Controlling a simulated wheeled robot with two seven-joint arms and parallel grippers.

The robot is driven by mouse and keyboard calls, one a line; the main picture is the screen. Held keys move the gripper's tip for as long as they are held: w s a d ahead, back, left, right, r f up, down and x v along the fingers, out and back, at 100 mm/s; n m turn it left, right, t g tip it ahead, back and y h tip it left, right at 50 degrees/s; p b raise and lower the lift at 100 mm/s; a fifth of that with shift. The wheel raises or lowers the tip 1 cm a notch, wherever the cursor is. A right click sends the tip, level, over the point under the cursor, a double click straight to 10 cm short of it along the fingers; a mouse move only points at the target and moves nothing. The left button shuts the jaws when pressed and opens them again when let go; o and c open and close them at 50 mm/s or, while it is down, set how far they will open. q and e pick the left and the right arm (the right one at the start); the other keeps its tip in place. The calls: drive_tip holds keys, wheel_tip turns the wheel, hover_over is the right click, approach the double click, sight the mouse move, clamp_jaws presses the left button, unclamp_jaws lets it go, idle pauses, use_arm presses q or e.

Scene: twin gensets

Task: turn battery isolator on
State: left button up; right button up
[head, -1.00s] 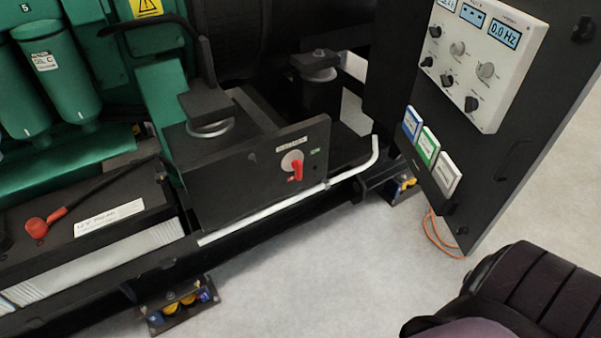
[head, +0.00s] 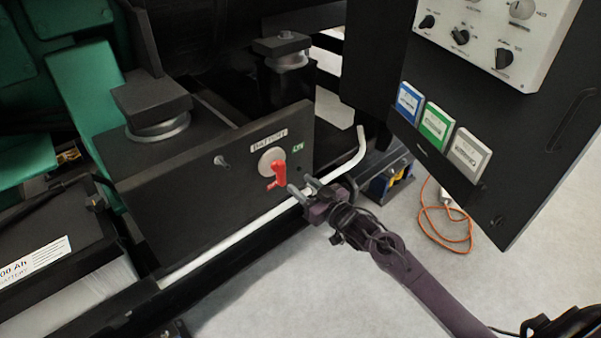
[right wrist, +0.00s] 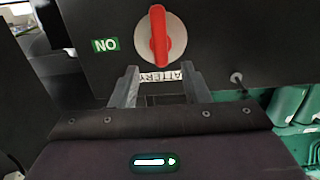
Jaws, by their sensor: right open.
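The battery isolator is a red handle (head: 278,174) on a round grey plate (head: 266,160), set in a black panel under a "BATTERY" label (head: 268,139). A small green label (head: 297,148) is to the right of the plate. In the right wrist view the red handle (right wrist: 158,35) stands just beyond my fingertips, with the green label (right wrist: 105,45) to its left, reading upside down. My right gripper (head: 302,187) is open and empty, close to the handle's lower right, apart from it as far as I can tell. Its fingers also show in the right wrist view (right wrist: 160,78). My left gripper is not seen.
A white bent pipe (head: 260,227) runs along the panel's lower edge, close to my right gripper. A battery (head: 50,265) is at lower left. The floor at front is clear.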

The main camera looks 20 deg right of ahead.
sight(284, 168)
drive_tip(key=x, duration=0.4)
drive_tip(key=r+b+x, duration=0.1)
drive_tip(key=x, duration=0.1)
drive_tip(key=shift+w+a, duration=0.1)
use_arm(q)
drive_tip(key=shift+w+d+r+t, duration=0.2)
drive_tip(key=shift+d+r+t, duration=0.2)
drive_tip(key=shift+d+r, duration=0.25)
use_arm(e)
drive_tip(key=shift+x, duration=0.75)
drive_tip(key=shift+c, duration=0.4)
clamp_jaws()
